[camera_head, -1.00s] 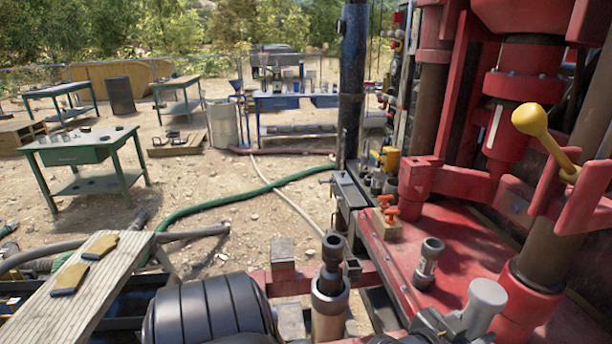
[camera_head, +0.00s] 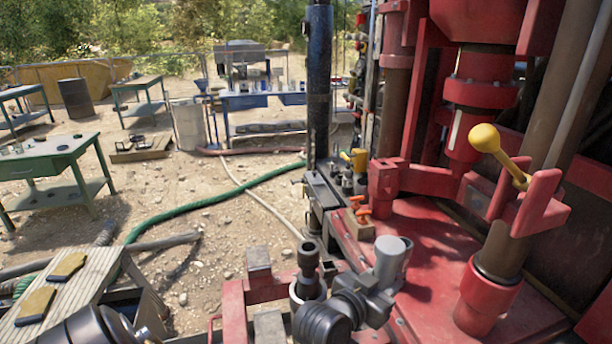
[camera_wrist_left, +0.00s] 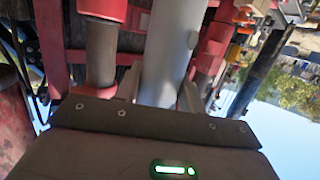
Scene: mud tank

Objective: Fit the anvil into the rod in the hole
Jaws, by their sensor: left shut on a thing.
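A smooth light-grey cylinder, which I take for the anvil (camera_head: 392,258), is held upright in my left gripper (camera_head: 384,289). In the left wrist view the grey anvil (camera_wrist_left: 172,50) rises between the two fingers of the gripper (camera_wrist_left: 160,97). The dark rod (camera_head: 307,262) stands upright at the red frame's front, left of the held anvil and apart from it. Its lower part and the hole are partly covered by my left wrist. My right gripper is not in view.
A wooden plank bench (camera_head: 75,290) with two yellow-and-black pads is at lower left. A green hose (camera_head: 190,208) crosses the gravel.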

